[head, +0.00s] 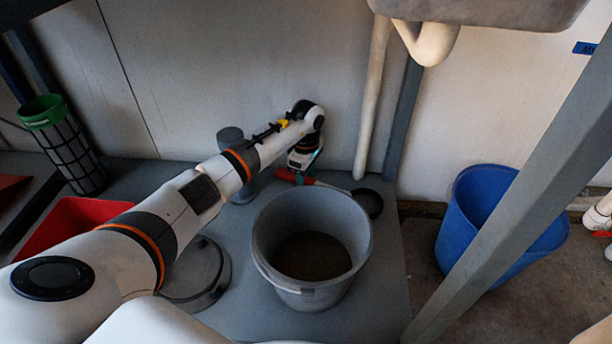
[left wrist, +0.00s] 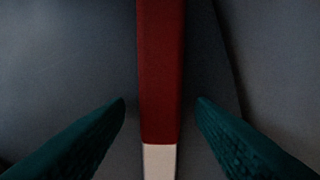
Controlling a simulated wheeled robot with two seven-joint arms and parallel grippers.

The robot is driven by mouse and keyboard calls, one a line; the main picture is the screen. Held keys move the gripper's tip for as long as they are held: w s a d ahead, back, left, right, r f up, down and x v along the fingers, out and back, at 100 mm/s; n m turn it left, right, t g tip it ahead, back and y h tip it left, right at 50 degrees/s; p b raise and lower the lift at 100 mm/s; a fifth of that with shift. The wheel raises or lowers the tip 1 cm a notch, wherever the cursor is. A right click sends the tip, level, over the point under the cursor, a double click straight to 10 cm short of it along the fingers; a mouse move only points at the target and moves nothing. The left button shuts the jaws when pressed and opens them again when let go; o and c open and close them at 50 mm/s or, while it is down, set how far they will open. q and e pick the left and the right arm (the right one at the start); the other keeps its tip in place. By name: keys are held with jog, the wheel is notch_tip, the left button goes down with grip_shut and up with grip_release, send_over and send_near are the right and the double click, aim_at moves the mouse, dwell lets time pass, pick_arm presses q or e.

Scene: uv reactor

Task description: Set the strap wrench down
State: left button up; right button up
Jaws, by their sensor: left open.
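The strap wrench (head: 296,177) lies on the grey surface behind the grey bucket, with a red handle and a dark round loop at its right end. In the left wrist view its red handle (left wrist: 160,70), with a white end section, runs upright through the middle of the picture. My left gripper (head: 303,160) is right at the handle and partly hides it in the head view. Its two teal fingers (left wrist: 161,108) are open, one on each side of the handle, with a visible gap on both sides. My right gripper is not in view.
A grey bucket (head: 262,262) with dark contents stands in front of the wrench. A grey cylinder (head: 230,136) stands behind my left arm. A blue bin (head: 462,235) is on the floor at right, beyond a slanted grey post (head: 520,200). A red bin (head: 75,215) is at left.

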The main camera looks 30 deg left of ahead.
pick_arm(q)
notch_tip(320, 180, up, 12)
jog(key=p, duration=0.7)
jog(key=shift+r+p, duration=0.15)
jog(key=shift+p, duration=0.15)
